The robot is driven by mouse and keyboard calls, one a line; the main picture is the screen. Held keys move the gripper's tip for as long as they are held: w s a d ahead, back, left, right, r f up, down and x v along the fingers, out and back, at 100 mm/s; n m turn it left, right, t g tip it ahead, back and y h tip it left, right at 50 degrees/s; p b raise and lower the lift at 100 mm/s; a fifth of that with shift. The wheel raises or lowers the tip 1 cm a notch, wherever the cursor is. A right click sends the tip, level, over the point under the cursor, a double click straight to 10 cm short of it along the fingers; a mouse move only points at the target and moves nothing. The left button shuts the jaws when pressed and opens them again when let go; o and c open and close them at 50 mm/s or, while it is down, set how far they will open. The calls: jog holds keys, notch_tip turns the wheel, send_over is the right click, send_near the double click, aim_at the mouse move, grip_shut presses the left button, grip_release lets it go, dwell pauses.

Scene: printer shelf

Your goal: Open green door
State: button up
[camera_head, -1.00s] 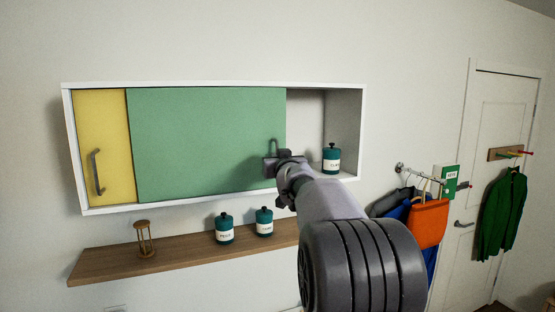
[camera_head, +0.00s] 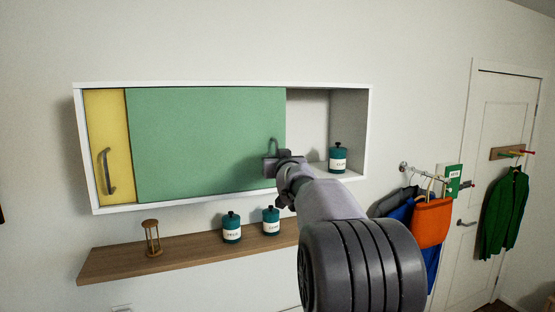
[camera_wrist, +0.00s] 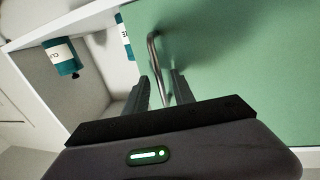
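The green door (camera_head: 205,140) is a sliding panel in a white wall cabinet (camera_head: 225,86). It covers the middle of the cabinet, and the right end stands open. Its metal bar handle (camera_wrist: 153,55) is near the door's right edge in the head view. My gripper (camera_head: 272,158) is at this handle. In the wrist view, my gripper's two fingers (camera_wrist: 162,85) stand apart, with the handle between them and some gap visible. Whether a finger touches the handle is unclear.
A yellow door (camera_head: 106,145) with its own handle shows at the cabinet's left end. A wooden shelf (camera_head: 190,257) below holds an hourglass (camera_head: 152,238) and two jars. Bags (camera_head: 432,222) hang to the right.

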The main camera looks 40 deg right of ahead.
jog(key=b+v, duration=0.3)
jog(key=v, duration=1.4)
jog(key=shift+s+b, duration=0.25)
jog(key=shift+b, duration=0.05)
jog(key=shift+a, duration=0.1)
jog(key=s+a+f+g+y+b, duration=0.3)
jog(key=s+a+f+b, duration=0.5)
jog(key=f, duration=1)
jog(key=s+a+f+g+y+b, duration=0.3)
jog(key=s+a+f+b, duration=0.6)
jog(key=f, duration=0.9)
jog(key=s+a+f+g+y+b, duration=0.3)
jog(key=s+a+f+b, duration=0.6)
jog(key=a+f, duration=0.5)
notch_tip(320, 180, down, 4)
jog(key=shift+s+n+g+y, duration=0.3)
jog(key=shift+s+g, duration=0.15)
jog(key=shift+g, duration=0.35)
jog(key=shift+a, duration=0.1)
